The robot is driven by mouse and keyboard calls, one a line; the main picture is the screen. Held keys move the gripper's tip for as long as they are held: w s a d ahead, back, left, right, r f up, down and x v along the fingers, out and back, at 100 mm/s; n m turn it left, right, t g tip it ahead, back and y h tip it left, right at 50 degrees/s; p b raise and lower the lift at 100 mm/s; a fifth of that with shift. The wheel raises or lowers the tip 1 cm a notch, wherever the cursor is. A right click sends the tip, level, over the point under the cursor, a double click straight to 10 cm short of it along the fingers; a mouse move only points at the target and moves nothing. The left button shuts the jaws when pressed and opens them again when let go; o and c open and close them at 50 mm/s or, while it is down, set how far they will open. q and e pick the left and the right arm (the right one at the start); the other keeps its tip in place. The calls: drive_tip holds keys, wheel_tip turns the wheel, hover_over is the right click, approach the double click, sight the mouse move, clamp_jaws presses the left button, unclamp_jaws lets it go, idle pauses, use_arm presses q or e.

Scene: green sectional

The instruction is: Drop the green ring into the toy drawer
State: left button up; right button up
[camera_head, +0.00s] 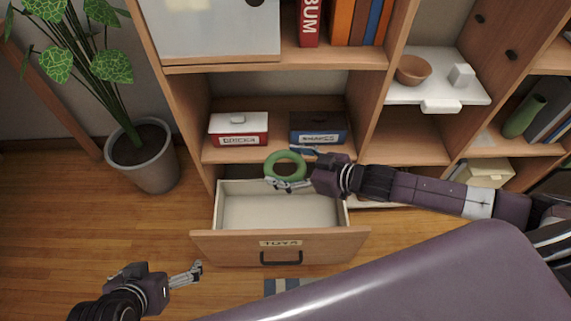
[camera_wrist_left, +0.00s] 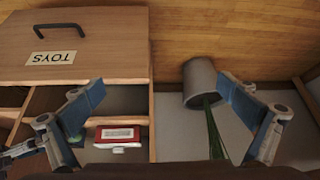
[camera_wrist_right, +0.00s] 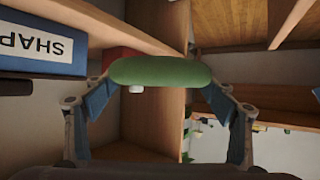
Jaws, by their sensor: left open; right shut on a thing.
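The green ring (camera_head: 285,167) is held by my right gripper (camera_head: 288,168) above the back part of the toy drawer. In the right wrist view the ring (camera_wrist_right: 160,72) lies between the two fingers of my right gripper. The toy drawer (camera_head: 281,246) is pulled out, labelled TOYS, and its visible floor is empty. Its front shows in the left wrist view (camera_wrist_left: 105,50). My left gripper (camera_head: 192,273) is open and empty, low to the left of the drawer front.
A red-and-white BRICKS box (camera_head: 239,128) and a blue SHAPES box (camera_head: 318,128) stand on the shelf above the drawer. A potted plant (camera_head: 146,160) is on the floor at left. A white tray (camera_head: 440,84) with a brown bowl (camera_head: 413,70) is at upper right.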

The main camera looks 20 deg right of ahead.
use_arm(q)
drive_tip(key=w+d+r+t+h+b, duration=0.2)
drive_tip(key=w+r+t, duration=0.5)
drive_tip(key=w+r, duration=0.4)
drive_tip(key=w+d+b, duration=0.1)
drive_tip(key=d, duration=0.1)
drive_tip(key=shift+d+t, duration=0.3)
drive_tip(key=shift+t, duration=0.1)
use_arm(e)
wheel_tip(320, 180, down, 3)
drive_tip(key=shift+r, duration=0.15)
use_arm(q)
drive_tip(key=shift+r, duration=0.1)
use_arm(e)
drive_tip(key=o, duration=1.3)
drive_tip(key=shift+c, duration=0.2)
drive_tip(key=shift+s+d, duration=0.1)
drive_tip(key=shift+v, duration=5.9)
